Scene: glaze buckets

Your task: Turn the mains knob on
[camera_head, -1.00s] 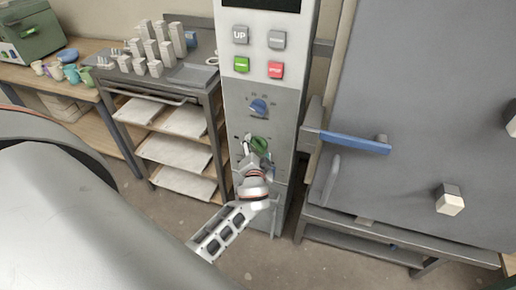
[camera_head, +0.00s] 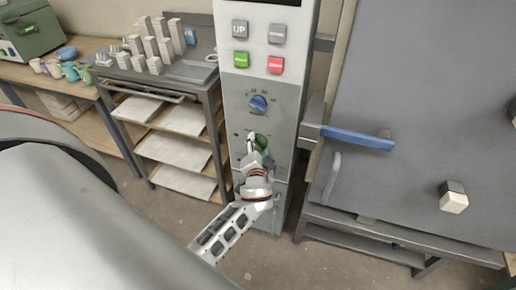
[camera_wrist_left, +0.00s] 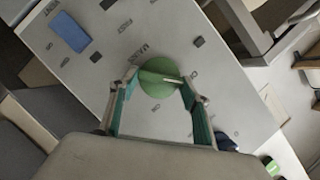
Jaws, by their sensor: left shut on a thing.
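The round green knob (camera_head: 262,141) sits low on the front of the grey control column (camera_head: 236,105). In the left wrist view the green knob (camera_wrist_left: 158,79) has a pale bar across it, pointing toward the right of the picture. My left gripper (camera_head: 261,146) is at the knob, its fingers on either side; part of the knob is hidden behind it in the head view. In the wrist view the left gripper (camera_wrist_left: 160,88) has its teal-lined fingers shut on the knob's sides. My right gripper is in neither view.
A blue knob (camera_head: 258,103) is above the green one, with green (camera_head: 240,59) and red (camera_head: 275,65) buttons higher up. A large grey door with a blue handle (camera_head: 357,138) stands to the right. A rack (camera_head: 171,96) stands left.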

